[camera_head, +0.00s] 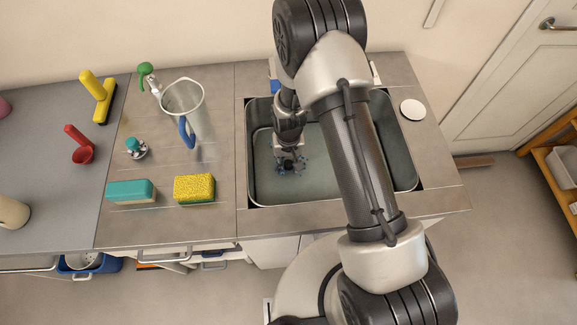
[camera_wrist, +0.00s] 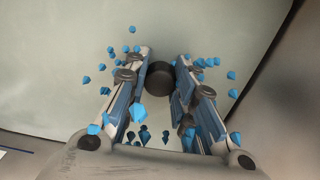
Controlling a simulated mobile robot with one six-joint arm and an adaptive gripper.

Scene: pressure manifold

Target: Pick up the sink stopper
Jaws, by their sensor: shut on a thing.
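The sink stopper (camera_wrist: 160,77) is a dark, round piece. In the wrist view it sits between my two fingertips. My gripper (camera_wrist: 160,82) is shut on it, with a finger against each side. In the head view my gripper (camera_head: 290,165) points down inside the sink basin (camera_head: 325,185), left of its middle. The stopper cannot be made out clearly there. I cannot tell whether it touches the sink floor.
Several small blue faceted bits (camera_wrist: 138,113) surround my fingers. The sink walls stand close around. A white disc (camera_head: 413,109) lies right of the sink.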

